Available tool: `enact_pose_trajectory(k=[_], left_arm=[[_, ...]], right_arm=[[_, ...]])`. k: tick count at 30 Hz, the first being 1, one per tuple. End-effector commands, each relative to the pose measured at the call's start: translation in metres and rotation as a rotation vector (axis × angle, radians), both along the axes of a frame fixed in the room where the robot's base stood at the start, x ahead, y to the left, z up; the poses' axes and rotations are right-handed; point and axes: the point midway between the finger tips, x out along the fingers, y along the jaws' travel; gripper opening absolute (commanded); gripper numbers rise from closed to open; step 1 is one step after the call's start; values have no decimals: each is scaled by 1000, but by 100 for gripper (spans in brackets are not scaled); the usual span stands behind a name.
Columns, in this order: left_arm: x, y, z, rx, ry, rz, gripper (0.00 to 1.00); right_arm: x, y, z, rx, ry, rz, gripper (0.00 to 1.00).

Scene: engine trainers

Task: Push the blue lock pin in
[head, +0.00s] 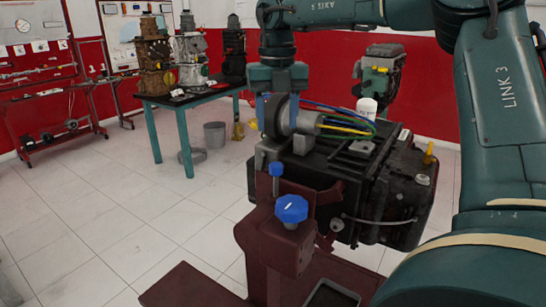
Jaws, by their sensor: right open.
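A small blue-headed pin (276,169) stands upright at the top of the dark red engine stand (262,190). A larger blue knob (291,208) sits on a bracket of the stand, lower and to the right; I cannot tell for certain which of the two is the lock pin. My right gripper (279,108) points down above the small pin. Its jaws are open, with a grey cylindrical part (284,117) showing between or behind the fingers. I cannot tell whether they touch it. My left gripper is not in view.
A black engine (330,165) with coloured wires is mounted behind the stand. My right arm fills the right side. A table (190,97) with engine parts, a grey bin (214,134) and a red rack (45,115) stand at the back left. The floor at left is clear.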

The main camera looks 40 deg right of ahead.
Motion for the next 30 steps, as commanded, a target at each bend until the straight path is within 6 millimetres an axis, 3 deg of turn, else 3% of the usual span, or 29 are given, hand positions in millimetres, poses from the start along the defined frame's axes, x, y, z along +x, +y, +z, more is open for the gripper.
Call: enact_pose_trajectory(k=[6,13,18,27,30], left_arm=[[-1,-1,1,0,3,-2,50],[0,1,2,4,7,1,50],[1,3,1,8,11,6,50],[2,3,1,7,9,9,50],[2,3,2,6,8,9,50]], right_arm=[[-1,0,-49,3,5,1,50],[0,0,-85,0,4,-1,50],[0,0,-97,0,1,-1,50],[0,0,-99,0,-1,-1,50],[0,0,-98,0,-1,-1,42]])
